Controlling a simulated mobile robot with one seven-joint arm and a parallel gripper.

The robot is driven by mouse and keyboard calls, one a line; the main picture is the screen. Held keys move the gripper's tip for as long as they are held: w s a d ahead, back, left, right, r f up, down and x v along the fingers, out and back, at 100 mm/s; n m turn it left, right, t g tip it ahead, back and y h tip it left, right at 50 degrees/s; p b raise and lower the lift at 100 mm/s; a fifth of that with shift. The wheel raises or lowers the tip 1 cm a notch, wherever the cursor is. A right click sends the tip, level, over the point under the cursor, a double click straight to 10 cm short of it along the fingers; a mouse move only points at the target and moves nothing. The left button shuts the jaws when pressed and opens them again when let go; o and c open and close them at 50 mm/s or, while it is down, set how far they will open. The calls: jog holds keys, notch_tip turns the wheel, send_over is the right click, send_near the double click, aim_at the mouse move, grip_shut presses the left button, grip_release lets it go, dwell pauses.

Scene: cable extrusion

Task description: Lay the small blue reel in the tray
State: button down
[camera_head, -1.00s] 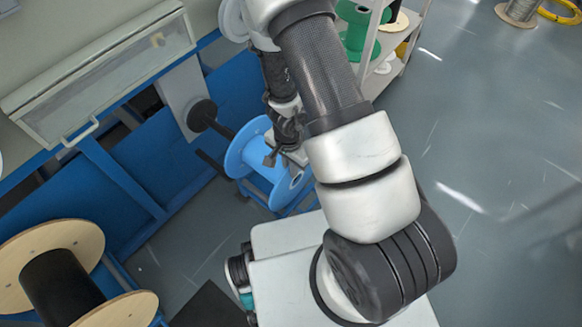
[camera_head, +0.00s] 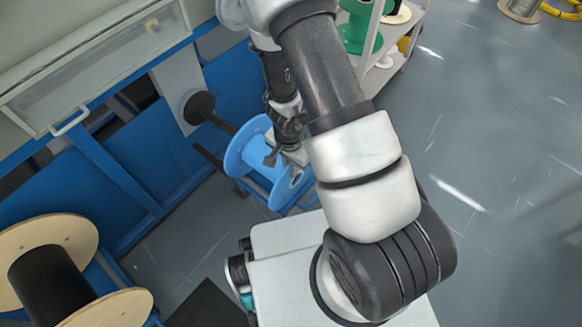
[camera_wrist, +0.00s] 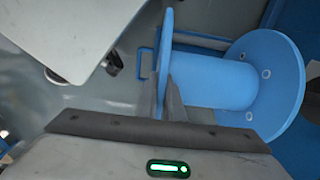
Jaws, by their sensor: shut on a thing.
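The blue reel (camera_head: 258,160) has two round flanges and a smooth core, and it is at the centre left of the head view. In the wrist view the blue reel (camera_wrist: 215,80) lies to the right, its core running sideways. My gripper (camera_head: 273,156) is shut on the rim of the nearer flange. In the wrist view one finger of my gripper (camera_wrist: 165,100) is on each side of that flange. The arm hides part of the reel in the head view. I cannot tell whether anything supports the reel from below. I cannot make out a tray for certain.
A blue bench frame with a black-disc spindle (camera_head: 199,107) stands behind the reel. A large wooden reel (camera_head: 50,280) with a black core is at lower left. A shelf with green reels (camera_head: 357,30) stands at the top. The grey floor (camera_head: 500,160) at right is clear.

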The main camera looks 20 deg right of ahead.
jog(key=shift+f+b, duration=0.25)
jog(key=shift+b, duration=0.1)
dwell(0.4)
jog(key=c, duration=1.8)
grip_release()
notch_tip(320, 180, up, 17)
jog(key=p, duration=1.1)
jog(key=shift+s+a+r, duration=0.2)
jog(key=shift+s+a, duration=0.05)
jog(key=shift+a, duration=0.15)
